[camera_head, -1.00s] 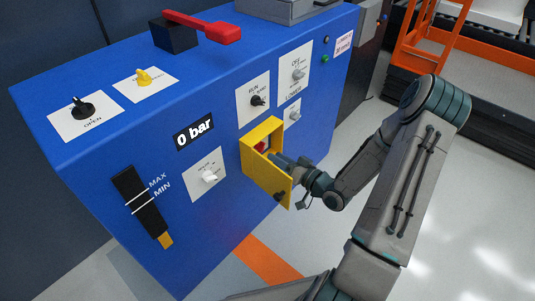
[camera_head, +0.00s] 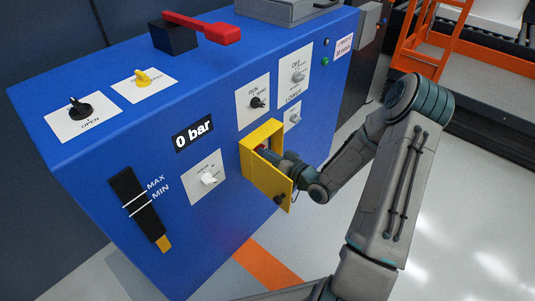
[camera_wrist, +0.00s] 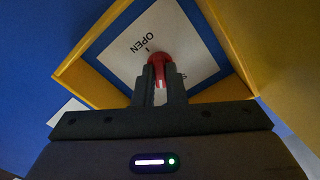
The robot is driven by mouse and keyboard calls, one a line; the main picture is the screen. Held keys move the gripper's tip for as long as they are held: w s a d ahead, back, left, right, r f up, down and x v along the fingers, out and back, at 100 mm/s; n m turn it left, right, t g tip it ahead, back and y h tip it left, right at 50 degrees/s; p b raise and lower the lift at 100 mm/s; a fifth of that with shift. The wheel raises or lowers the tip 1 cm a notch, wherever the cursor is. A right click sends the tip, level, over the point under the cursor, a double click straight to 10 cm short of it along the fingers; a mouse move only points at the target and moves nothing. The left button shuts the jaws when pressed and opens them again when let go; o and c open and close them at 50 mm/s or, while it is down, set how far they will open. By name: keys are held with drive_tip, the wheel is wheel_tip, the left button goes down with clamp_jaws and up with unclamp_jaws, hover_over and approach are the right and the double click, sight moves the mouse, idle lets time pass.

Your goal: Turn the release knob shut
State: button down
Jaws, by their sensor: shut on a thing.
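The release knob (camera_wrist: 158,57) is red and sits on a white plate (camera_wrist: 120,50) marked OPEN, inside a yellow box on the blue cabinet. In the wrist view my gripper (camera_wrist: 160,75) is shut on the red knob, with a finger on each side of it. The lower part of the second label on the plate is hidden by my fingers. In the head view the yellow box (camera_head: 262,136) has its door (camera_head: 268,182) swung open, and my gripper reaches into it, so the knob is mostly hidden there.
The blue cabinet (camera_head: 100,190) carries several other knobs, a 0 bar display (camera_head: 193,133) and a red lever (camera_head: 205,25) on top. The yellow box walls and open door closely surround my wrist. Open floor (camera_head: 460,200) lies to the right.

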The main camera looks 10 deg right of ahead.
drive_tip(key=n+b, duration=0.2)
drive_tip(key=n, duration=0.2)
drive_tip(key=shift+f, duration=0.2)
drive_tip(key=shift+n+b, duration=1.05)
drive_tip(key=shift+n, duration=0.35)
drive_tip(key=shift+r, duration=0.1)
drive_tip(key=c, duration=1.5)
unclamp_jaws()
drive_tip(key=shift+s+d, duration=0.15)
drive_tip(key=p+v, duration=0.3)
drive_tip(key=v, duration=1)
drive_tip(key=shift+s+d+p, duration=0.2)
drive_tip(key=shift+s+p, duration=0.05)
drive_tip(key=shift+p, duration=0.05)
